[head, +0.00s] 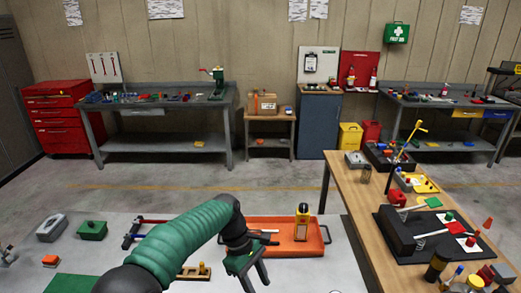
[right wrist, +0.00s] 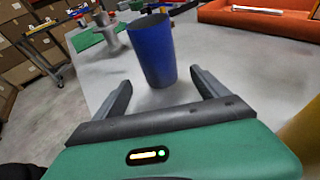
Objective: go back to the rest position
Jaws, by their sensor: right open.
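My left gripper (head: 256,276) is in the head view, at the end of the green-sleeved arm that comes in from the lower left. It points down over the grey table, just in front of the orange tray (head: 322,250). Its two dark fingers look apart, with nothing seen between them. My right gripper (right wrist: 160,82) is open in the right wrist view. A blue cup (right wrist: 152,52) stands on the table just ahead of and between its fingertips. I cannot tell if they touch. The right gripper is outside the head view.
The orange tray holds a yellow-and-black bottle (head: 302,222). A green box (head: 92,230) and a grey box (head: 52,228) are at the left. A wooden table (head: 350,190) with several items stands at the right. The floor (head: 130,180) behind is clear.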

